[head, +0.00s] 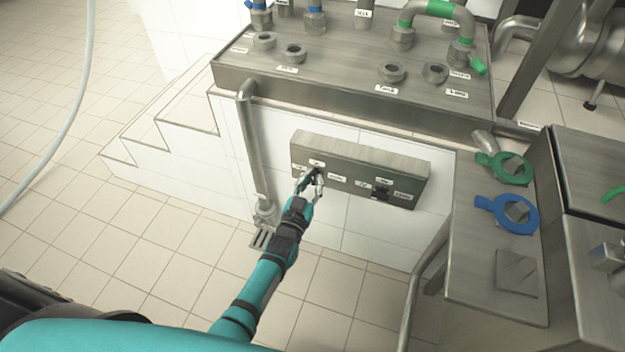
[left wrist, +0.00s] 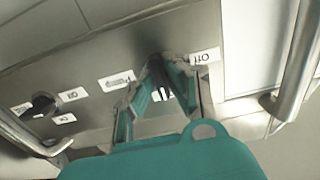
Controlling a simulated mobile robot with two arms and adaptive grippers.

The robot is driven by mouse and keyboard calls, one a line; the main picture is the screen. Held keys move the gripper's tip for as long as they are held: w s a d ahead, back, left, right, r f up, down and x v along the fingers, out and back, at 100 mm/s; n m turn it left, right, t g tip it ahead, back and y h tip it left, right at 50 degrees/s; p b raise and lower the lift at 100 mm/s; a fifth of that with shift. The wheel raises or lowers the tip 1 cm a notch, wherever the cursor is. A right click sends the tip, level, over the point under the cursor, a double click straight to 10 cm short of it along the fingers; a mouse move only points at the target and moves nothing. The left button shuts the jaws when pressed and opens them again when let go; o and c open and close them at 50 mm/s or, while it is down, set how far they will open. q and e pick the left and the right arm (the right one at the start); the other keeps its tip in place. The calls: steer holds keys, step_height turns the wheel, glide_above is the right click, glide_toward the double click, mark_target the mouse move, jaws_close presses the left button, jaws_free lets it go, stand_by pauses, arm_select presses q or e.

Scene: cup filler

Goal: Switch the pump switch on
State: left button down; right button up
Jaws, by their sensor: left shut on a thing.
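A grey metal switch panel (head: 345,172) is on the white tiled wall and carries two dark rotary switches with small white labels. My left gripper (head: 313,181) is at the left switch (head: 319,173), with its fingers shut on that switch's dark knob. In the left wrist view the fingers (left wrist: 160,72) close around the dark knob (left wrist: 155,68), which they partly hide. A label (left wrist: 205,57) beside it appears to read "Off", upside down. The right switch (head: 381,191) stands free. I cannot read for sure which switch is the pump's. My right gripper is not in view.
A steel counter (head: 340,98) with several capped ports overhangs the panel. A vertical pipe (head: 250,140) stands left of the panel. A steel cabinet (head: 480,240) with green and blue ring handles is at the right. The tiled floor (head: 140,250) is clear at the left.

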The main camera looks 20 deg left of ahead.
arm_select(q)
steer(key=shift+f, duration=0.1)
stand_by(0.3)
steer(key=c, duration=1.4)
jaws_free()
steer(key=shift+o, duration=0.2)
steer(key=s, duration=1.2)
steer(key=shift+a, duration=0.15)
